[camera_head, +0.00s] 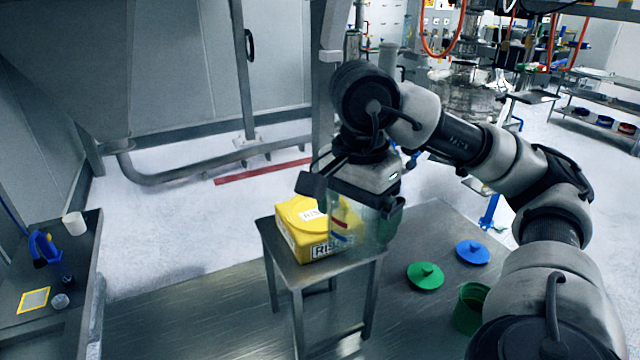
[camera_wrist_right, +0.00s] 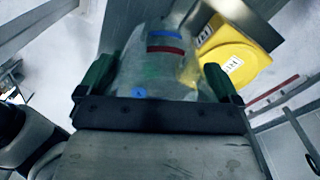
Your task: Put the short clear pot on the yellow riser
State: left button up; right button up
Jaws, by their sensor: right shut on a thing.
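The short clear pot (camera_head: 368,232) is see-through with a red and a blue mark on its side. My right gripper (camera_head: 352,204) is shut on it, and the pot hangs below the gripper at the right side of the yellow riser (camera_head: 294,240). The riser is a yellow block with a printed label on a small metal stand. In the right wrist view the pot (camera_wrist_right: 158,62) sits between the green-tipped fingers, with the riser (camera_wrist_right: 232,56) beyond it to the right. The pot overlaps the riser's right end in the head view; I cannot tell whether they touch. My left gripper is not seen.
The metal stand (camera_head: 345,262) carries the riser. A green lid (camera_head: 425,275), a blue lid (camera_head: 472,252) and a green container (camera_head: 469,305) are on the metal table to the right. A side table at left holds a white cup (camera_head: 74,224) and a blue tool (camera_head: 44,250).

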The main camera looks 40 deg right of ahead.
jog(key=w+d+p, duration=0.1)
jog(key=w, duration=0.3)
jog(key=w+d, duration=0.1)
jog(key=w, duration=0.3)
jog(key=w+d+p, duration=0.1)
jog(key=w+d, duration=0.1)
jog(key=w, duration=0.2)
jog(key=shift+w+p, duration=0.2)
jog(key=shift+p, duration=0.15)
jog(key=shift+f, duration=0.8)
jog(key=shift+f+p, duration=0.45)
jog(key=shift+f, duration=0.55)
jog(key=shift+f, duration=0.1)
jog(key=shift+f, duration=0.15)
jog(key=o, duration=0.6)
jog(key=shift+c, duration=0.2)
